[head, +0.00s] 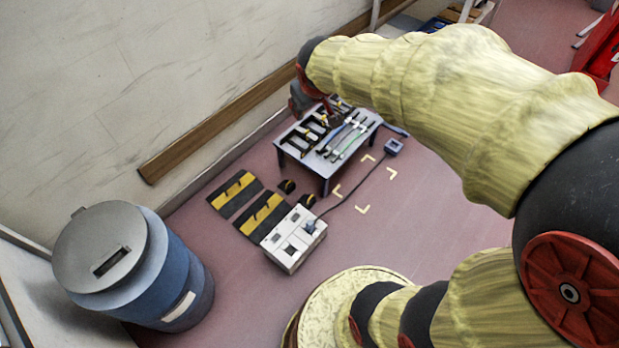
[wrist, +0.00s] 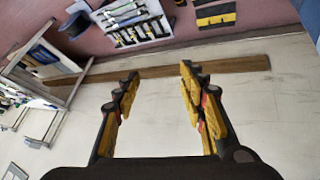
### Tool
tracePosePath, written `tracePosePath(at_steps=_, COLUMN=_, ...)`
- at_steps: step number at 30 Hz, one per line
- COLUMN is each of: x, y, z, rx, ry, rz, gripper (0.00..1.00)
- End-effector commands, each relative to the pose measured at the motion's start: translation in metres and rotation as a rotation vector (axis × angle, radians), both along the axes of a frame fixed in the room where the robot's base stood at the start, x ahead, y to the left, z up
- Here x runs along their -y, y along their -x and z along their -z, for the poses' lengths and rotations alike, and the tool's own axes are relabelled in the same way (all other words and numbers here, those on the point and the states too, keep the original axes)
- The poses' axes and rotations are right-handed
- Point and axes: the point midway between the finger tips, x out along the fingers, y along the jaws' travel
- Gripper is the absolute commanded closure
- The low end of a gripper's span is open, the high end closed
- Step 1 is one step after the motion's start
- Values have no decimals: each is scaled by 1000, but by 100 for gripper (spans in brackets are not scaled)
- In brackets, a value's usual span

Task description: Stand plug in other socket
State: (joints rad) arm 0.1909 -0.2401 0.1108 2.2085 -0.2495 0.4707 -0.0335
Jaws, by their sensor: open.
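The white socket box (head: 283,261) stands on the floor in the head view, with dark openings in its top. A small blue-grey plug (head: 310,226) is at the right part of its top; I cannot tell how deep it sits. A dark cable (head: 348,196) runs from it to a blue-grey block (head: 393,147) on the floor. My gripper (wrist: 160,84) is open and empty, its fingers wide apart in the wrist view, facing the pale wall. In the head view it is near the tool table, well away from the plug, and partly hidden. The wrist view does not show the plug or box.
A dark tool table (head: 325,169) with several tools stands behind the box. Black-yellow mats (head: 234,192) lie left of it. A blue drum (head: 184,285) stands at lower left. Yellow corner marks (head: 363,209) surround clear floor. A wooden rail (head: 215,134) runs along the wall.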

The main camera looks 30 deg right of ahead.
Motion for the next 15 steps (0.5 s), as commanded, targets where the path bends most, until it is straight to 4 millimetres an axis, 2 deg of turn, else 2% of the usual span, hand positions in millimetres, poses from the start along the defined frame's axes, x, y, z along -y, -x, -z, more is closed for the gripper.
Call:
tracePosePath(at_steps=1, x=-16, y=21, z=-12, rx=5, ry=-18, rz=0, gripper=58)
tracePosePath(at_steps=3, x=-35, y=51, z=-21, rx=-3, ry=-50, rz=4, gripper=58)
tracePosePath(at_steps=9, x=-85, y=137, z=-32, rx=-33, ry=-146, rz=-4, gripper=58)
tracePosePath(at_steps=12, x=-103, y=171, z=-31, rx=-51, ry=-187, rz=-14, gripper=58)
tracePosePath(at_steps=15, x=-115, y=195, z=-29, rx=-64, ry=-217, rz=-23, gripper=58)
